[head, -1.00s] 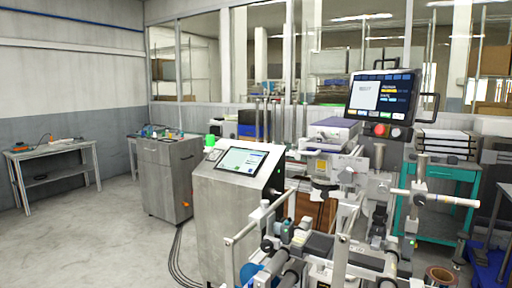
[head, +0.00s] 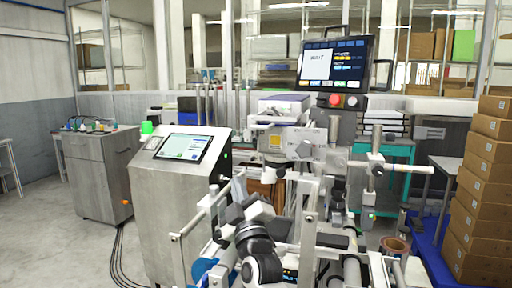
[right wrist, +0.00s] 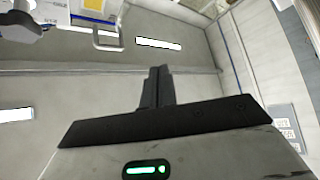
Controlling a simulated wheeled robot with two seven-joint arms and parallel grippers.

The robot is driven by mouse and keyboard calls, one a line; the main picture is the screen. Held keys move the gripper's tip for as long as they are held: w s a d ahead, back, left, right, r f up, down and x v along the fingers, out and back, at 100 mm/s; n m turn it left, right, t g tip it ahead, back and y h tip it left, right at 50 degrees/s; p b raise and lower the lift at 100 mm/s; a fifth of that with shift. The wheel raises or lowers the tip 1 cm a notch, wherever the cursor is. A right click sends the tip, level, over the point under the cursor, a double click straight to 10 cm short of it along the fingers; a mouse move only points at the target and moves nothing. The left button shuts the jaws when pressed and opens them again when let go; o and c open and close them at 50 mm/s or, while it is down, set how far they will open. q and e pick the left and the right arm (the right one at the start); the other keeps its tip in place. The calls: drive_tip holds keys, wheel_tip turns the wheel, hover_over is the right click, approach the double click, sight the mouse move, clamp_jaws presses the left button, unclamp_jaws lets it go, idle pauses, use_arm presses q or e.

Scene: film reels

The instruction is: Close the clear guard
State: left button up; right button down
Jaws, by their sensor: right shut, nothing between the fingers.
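I cannot make out the clear panel of the guard for certain in either view. The labelling machine (head: 285,143), with a yellow label on its front, stands in the middle of the head view. Its pale rods and rollers stand in front of it. My right gripper (head: 234,212) is low among these rods, partly hidden by its own dark wrist. In the right wrist view its two dark fingers (right wrist: 158,84) are together with nothing between them. A pale U-shaped bar (right wrist: 107,42) shows beyond them at upper left, apart from the fingers. My left gripper is not in view.
A steel cabinet with a tilted touch screen (head: 182,147) stands left of the machine. A monitor (head: 335,64) is above it. Stacked cartons (head: 478,190) and a teal cart (head: 380,165) are at right. Open floor lies at left.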

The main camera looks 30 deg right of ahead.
sight(256, 126)
wheel_tip(256, 126, up, 12)
drive_tip(key=s+m+g+h+p, duration=0.1)
drive_tip(key=m+g+h+p, duration=0.5)
drive_tip(key=m+h, duration=0.85)
drive_tip(key=w+d+r+m+g+y+b, duration=0.1)
drive_tip(key=w+d+r+m+y+b, duration=0.15)
drive_tip(key=w+d+r, duration=0.35)
drive_tip(key=f+b, duration=0.1)
drive_tip(key=d+f+b, duration=0.1)
drive_tip(key=f, duration=0.1)
drive_tip(key=f+b, duration=0.2)
drive_tip(key=shift+s+d+f, duration=0.1)
drive_tip(key=shift+d+f, duration=0.05)
drive_tip(key=shift+d, duration=0.15)
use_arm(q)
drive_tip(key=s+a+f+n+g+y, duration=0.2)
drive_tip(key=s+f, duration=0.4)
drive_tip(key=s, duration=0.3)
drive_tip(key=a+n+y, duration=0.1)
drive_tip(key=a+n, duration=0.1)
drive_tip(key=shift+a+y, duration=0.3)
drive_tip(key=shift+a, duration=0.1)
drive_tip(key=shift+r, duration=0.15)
